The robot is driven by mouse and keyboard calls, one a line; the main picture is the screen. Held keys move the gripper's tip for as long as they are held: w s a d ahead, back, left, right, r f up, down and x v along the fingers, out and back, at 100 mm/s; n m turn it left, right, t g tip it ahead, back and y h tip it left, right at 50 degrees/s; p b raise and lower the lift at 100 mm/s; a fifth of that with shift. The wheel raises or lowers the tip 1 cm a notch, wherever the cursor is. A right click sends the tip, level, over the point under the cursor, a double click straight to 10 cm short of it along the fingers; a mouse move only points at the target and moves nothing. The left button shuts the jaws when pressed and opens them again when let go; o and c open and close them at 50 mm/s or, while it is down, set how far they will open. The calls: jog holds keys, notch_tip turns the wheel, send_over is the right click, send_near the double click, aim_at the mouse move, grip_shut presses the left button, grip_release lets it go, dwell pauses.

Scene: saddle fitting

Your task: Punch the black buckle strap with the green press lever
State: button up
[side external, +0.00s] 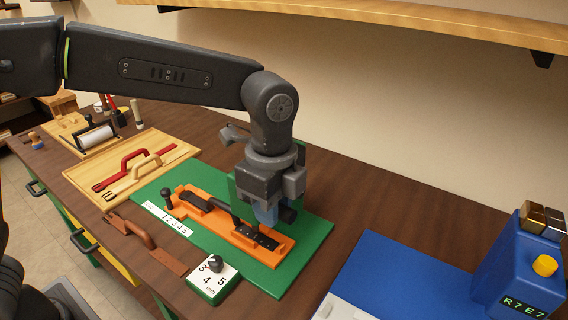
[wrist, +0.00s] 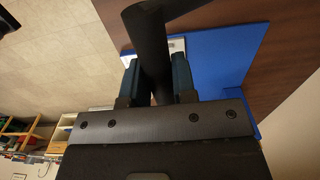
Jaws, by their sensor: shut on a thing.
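The black buckle strap (side external: 196,204) lies in an orange fixture (side external: 217,218) on a green board (side external: 310,236), with a raised dark loop along it. The green press (side external: 232,188) stands at the fixture's right end, mostly hidden behind my gripper (side external: 267,213). In the wrist view my gripper (wrist: 157,82) is shut on a thick black bar, apparently the press lever's handle (wrist: 149,42). The rounded end of this handle also shows beside the blue fingers in the side view (side external: 289,215). The punch point and the lever's pivot are hidden.
A numbered scale (side external: 168,219) and a dial block (side external: 214,279) sit by the fixture. A brown strap (side external: 148,245) lies in front; a wooden tray (side external: 175,158) holds red and tan straps. A blue station (side external: 516,272) reading R7E7 stands right. A shelf (side external: 400,15) hangs above.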

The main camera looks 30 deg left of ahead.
jog(key=shift+w+a+r, duration=0.1)
jog(key=shift+w+r, duration=0.6)
jog(key=shift+w, duration=0.15)
jog(key=shift+w+r, duration=0.65)
jog(key=shift+w, duration=0.2)
jog(key=shift+w+r, duration=0.55)
jog(key=shift+o, duration=1.3)
jog(key=shift+w+r, duration=0.2)
jog(key=shift+r, duration=0.2)
jog(key=o, duration=0.5)
jog(key=shift+s, duration=0.1)
notch_tip(320, 180, up, 6)
jog(key=shift+f, duration=0.1)
